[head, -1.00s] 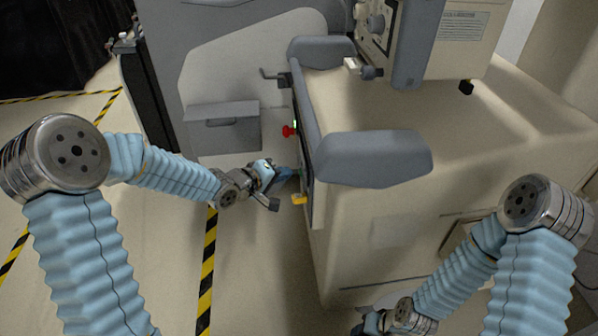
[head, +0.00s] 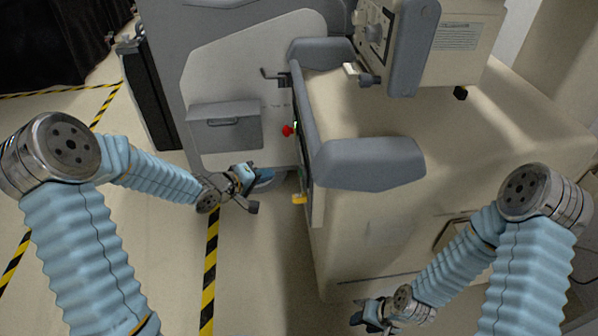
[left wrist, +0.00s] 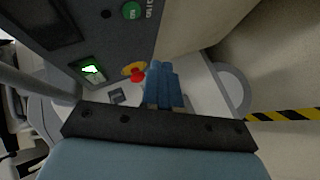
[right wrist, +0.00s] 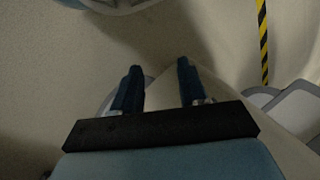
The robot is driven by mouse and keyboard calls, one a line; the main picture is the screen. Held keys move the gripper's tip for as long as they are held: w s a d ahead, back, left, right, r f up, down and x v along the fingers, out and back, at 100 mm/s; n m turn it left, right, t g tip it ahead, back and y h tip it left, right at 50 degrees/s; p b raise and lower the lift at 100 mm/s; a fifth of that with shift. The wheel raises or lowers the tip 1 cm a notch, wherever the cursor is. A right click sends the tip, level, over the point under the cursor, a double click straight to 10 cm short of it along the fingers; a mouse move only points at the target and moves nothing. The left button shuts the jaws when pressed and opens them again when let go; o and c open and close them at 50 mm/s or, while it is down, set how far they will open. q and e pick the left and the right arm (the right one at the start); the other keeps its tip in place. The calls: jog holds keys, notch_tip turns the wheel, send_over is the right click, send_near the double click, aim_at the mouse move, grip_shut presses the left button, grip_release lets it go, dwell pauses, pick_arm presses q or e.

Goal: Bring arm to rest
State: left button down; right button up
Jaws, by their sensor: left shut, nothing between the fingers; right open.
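My left arm comes in from the left in the head view, and my left gripper (head: 266,177) is beside the machine's front, left of its control panel edge. In the left wrist view the blue fingers of my left gripper (left wrist: 163,84) are together with nothing between them. The panel with a red emergency button (left wrist: 137,74) and a small green lit display (left wrist: 92,69) is close by. My right gripper (head: 362,318) is low at the bottom of the head view, partly cut off. In the right wrist view my right gripper (right wrist: 158,88) has its blue fingers apart and empty over the floor.
The beige machine (head: 440,130) with grey padded arms (head: 370,160) fills the middle and right. A grey box (head: 225,128) is on the machine's side panel. Yellow-black tape (head: 209,270) marks the open floor at left.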

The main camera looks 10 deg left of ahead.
jog(key=shift+a, duration=0.1)
dwell(0.3)
pick_arm(q)
jog(key=s+d+f+m+g+y, duration=0.1)
jog(key=s+d+f+g, duration=0.15)
jog(key=s+f, duration=0.35)
jog(key=s+d+f+m+g, duration=0.1)
jog(key=s+d+f+g, duration=0.1)
jog(key=s+d+f, duration=0.45)
jog(key=s+f+m+g+y, duration=0.1)
jog(key=s+f+m+g, duration=0.1)
jog(key=s+f, duration=0.3)
jog(key=s+f+m+g+y, duration=0.1)
jog(key=s+f, duration=0.4)
jog(key=s, duration=0.5)
jog(key=m+g, duration=0.1)
jog(key=g, duration=0.1)
jog(key=shift+a+g, duration=0.35)
pick_arm(e)
jog(key=shift+s+a, duration=0.25)
jog(key=shift+a, duration=0.3)
pick_arm(q)
jog(key=shift+s+f, duration=0.1)
jog(key=shift+f, duration=0.05)
pick_arm(e)
jog(key=shift+s, duration=0.1)
